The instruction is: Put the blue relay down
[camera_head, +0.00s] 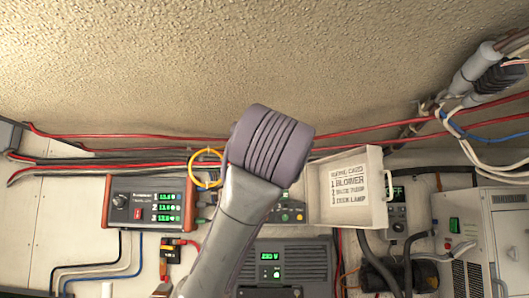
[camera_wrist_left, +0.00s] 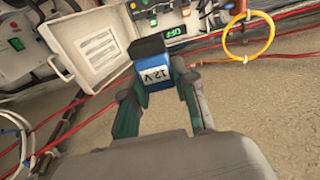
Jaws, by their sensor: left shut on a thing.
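The blue relay (camera_wrist_left: 152,70) is a small blue block with a white label reading "12 V". It shows in the left wrist view, between the two green-grey fingers of my left gripper (camera_wrist_left: 154,80). The gripper is shut on the relay and holds it with the label facing the wrist camera. In the left wrist view the pale open lid (camera_wrist_left: 90,50) and a device with a green display appear behind the relay. In the head view, one of my arm links covers the middle, and neither the relay nor the left gripper shows. My right gripper is in neither view.
The open lid (camera_head: 346,190) carries a printed list naming a blower. A box with several green displays (camera_head: 148,205) is at left, a grey unit (camera_head: 285,268) at bottom middle, and a pale cabinet (camera_head: 490,240) at right. A yellow ring (camera_head: 194,168) and red cables run along the wall.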

